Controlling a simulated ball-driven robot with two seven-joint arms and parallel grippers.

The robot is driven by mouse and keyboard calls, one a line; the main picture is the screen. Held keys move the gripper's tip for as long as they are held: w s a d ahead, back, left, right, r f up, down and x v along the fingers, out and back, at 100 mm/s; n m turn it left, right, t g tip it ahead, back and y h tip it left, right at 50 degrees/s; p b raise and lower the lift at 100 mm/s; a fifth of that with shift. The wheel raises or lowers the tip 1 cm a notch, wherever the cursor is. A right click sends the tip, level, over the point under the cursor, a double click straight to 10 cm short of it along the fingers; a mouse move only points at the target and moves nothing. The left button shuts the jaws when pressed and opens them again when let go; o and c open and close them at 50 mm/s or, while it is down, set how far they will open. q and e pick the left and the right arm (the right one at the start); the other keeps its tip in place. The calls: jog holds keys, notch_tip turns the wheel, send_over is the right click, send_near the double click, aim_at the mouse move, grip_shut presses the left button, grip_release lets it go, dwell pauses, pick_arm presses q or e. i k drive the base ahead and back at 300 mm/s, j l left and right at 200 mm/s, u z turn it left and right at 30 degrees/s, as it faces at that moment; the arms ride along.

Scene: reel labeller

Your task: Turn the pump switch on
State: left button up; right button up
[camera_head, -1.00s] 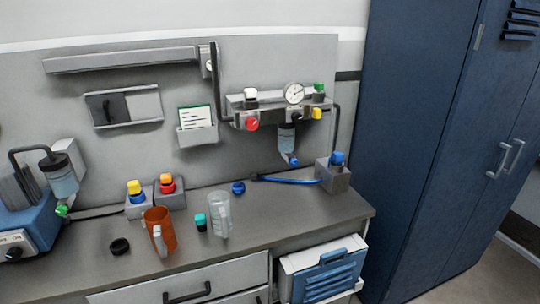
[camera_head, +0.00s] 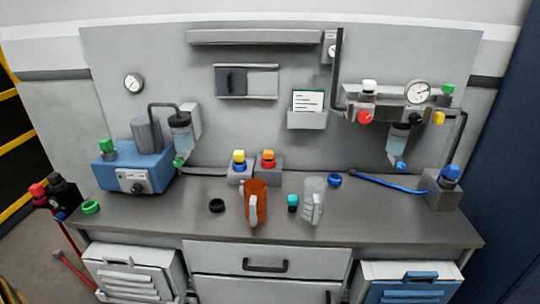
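The pump (camera_head: 154,172) is a blue box at the left end of the bench, with a grey cylinder on top. Its white front panel (camera_head: 128,175) carries a small dark switch or knob (camera_head: 137,187); its setting is too small to read. A black tube arches from the pump to a clear bowl (camera_head: 181,137) with a green fitting below. Neither of my grippers shows in the head view.
A green ring (camera_head: 91,207) lies near the left edge. The bench in front of the pump is mostly clear.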

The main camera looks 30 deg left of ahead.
aim_at(136, 188)
jog(key=u, duration=2)
